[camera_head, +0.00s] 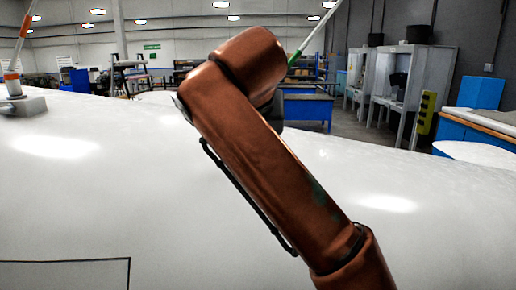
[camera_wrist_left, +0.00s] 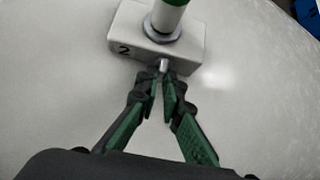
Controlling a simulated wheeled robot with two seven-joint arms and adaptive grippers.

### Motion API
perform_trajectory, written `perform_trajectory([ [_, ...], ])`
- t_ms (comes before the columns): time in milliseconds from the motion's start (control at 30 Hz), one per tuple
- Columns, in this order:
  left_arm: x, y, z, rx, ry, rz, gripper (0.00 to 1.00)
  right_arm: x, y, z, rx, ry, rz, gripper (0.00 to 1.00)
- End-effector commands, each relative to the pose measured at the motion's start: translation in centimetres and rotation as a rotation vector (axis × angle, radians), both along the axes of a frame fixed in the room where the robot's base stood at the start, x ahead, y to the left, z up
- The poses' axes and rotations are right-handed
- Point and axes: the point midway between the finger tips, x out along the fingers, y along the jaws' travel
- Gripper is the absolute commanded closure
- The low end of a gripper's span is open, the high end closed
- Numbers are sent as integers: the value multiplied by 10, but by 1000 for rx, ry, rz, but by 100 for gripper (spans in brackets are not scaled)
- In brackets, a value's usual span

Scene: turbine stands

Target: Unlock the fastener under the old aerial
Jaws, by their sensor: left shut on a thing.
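In the left wrist view, my left gripper (camera_wrist_left: 164,80) is shut on a small metal fastener (camera_wrist_left: 163,65) at the near side of a pale mounting block (camera_wrist_left: 188,50) marked "2". A white aerial with a green ring (camera_wrist_left: 168,16) stands in a round collar on that block; its upper part is cut off. In the head view, a thin green-and-white aerial (camera_head: 305,44) shows behind my copper-coloured arm (camera_head: 270,150), which hides its base. An orange-and-white aerial (camera_head: 20,45) stands on a grey block (camera_head: 22,106) at the far left. My right gripper is not in view.
The blocks sit on a large curved white surface (camera_head: 100,190), mostly bare. Beyond it are blue workbenches (camera_head: 306,108), grey cabinets (camera_head: 400,80) and a blue-sided counter (camera_head: 475,135) at the right.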

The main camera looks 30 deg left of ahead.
Motion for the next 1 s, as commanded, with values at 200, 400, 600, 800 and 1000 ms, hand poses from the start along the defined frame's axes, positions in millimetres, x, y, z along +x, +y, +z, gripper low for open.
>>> perform_trajectory([
  [200,0,0,-2,-4,4,1,100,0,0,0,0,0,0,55],
  [400,0,0,-1,-3,3,1,86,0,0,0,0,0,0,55],
  [600,0,0,0,-1,2,0,86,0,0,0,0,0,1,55],
  [800,-11,-6,14,1,-2,0,86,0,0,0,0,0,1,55],
  [1000,-36,-21,43,1,-1,0,86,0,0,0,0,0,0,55],
])
